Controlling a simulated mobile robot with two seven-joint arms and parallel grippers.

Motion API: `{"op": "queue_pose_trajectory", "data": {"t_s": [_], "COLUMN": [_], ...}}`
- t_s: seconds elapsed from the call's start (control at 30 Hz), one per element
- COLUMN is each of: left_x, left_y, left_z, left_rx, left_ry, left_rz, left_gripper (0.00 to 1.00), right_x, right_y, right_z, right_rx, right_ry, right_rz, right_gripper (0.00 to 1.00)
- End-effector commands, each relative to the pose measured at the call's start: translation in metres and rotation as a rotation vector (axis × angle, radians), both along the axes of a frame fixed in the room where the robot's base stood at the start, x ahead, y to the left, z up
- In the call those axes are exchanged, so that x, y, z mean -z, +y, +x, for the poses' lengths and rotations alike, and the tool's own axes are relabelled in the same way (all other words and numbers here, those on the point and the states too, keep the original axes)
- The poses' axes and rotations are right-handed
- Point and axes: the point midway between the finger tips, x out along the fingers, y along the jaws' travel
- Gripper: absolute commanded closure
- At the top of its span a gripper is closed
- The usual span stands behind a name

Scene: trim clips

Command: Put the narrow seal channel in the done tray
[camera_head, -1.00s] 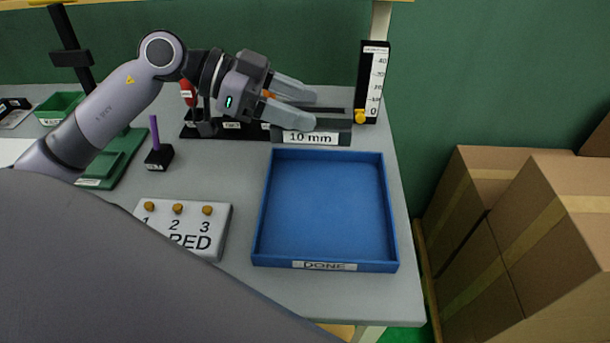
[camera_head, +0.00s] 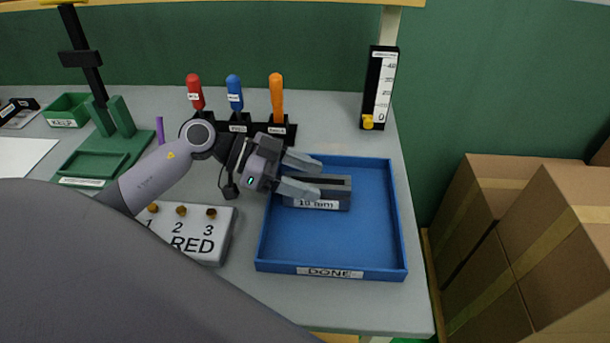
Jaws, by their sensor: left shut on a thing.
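The narrow seal channel (camera_head: 335,191) is a dark grey grooved bar with a white "10 mm" label on its front. My left gripper (camera_head: 308,178) is shut on its left end. The channel is over the back part of the blue done tray (camera_head: 318,270), inside its outline as seen from here. I cannot tell whether it touches the tray floor. The tray has a "DONE" label on its front wall and its front part is empty. My right gripper is not in view.
A rack holds red, blue and orange-handled tools (camera_head: 277,98) behind the arm. A black scale gauge (camera_head: 379,88) stands at the back right. A grey box numbered 1 to 3 (camera_head: 197,226) is left of the tray. Cardboard boxes (camera_head: 520,215) stand right of the table.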

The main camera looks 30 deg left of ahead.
Motion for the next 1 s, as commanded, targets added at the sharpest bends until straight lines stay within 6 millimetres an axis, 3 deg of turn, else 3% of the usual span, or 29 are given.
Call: {"op": "queue_pose_trajectory", "data": {"t_s": [0.23,0.27,0.33,0.7,1.0], "left_x": [0.001,0.002,0.002,-0.001,-0.017], "left_y": [0.000,0.000,0.000,0.000,0.042], "left_z": [0.000,0.000,0.000,0.000,-0.020], "left_rx": [0.000,0.000,0.000,0.001,-0.002], "left_ry": [0.000,0.000,-0.001,-0.002,0.002], "left_rz": [-0.001,0.000,0.000,0.000,0.007], "left_gripper": [0.76,0.38,0.16,0.16,0.16], "right_x": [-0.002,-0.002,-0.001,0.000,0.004], "right_y": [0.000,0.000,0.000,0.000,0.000], "right_z": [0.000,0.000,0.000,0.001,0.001], "right_rx": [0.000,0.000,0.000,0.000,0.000], "right_ry": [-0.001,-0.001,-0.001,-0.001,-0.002], "right_rz": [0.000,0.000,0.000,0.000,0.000], "right_gripper": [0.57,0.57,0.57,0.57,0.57]}}
